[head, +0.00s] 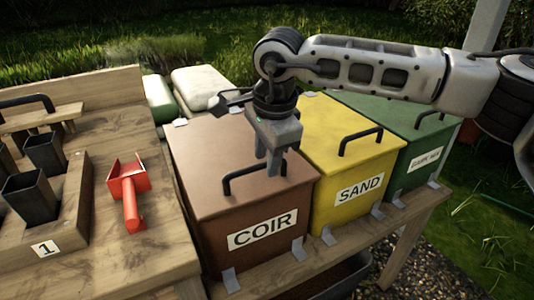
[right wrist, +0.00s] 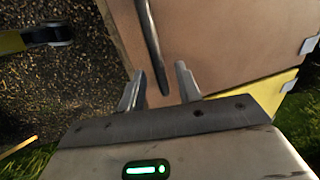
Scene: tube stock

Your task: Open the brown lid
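The brown lid (head: 205,150) is closed flat on the brown box labelled COIR. Its black arched handle (head: 240,172) stands near the front edge. My right gripper (head: 273,168) points down over the lid at the right part of the handle and hides some of it. In the right wrist view the two fingers (right wrist: 160,85) are apart. The end of the black handle (right wrist: 152,45) shows between the fingertips, with a gap on each side. My left gripper is not in view.
A yellow box (head: 350,150) labelled SAND and a green box (head: 425,135) stand to the right, close beside the brown one. A wooden bench (head: 110,255) at left holds a red scoop (head: 129,190) and dark square pots (head: 30,197). White and green sacks lie behind.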

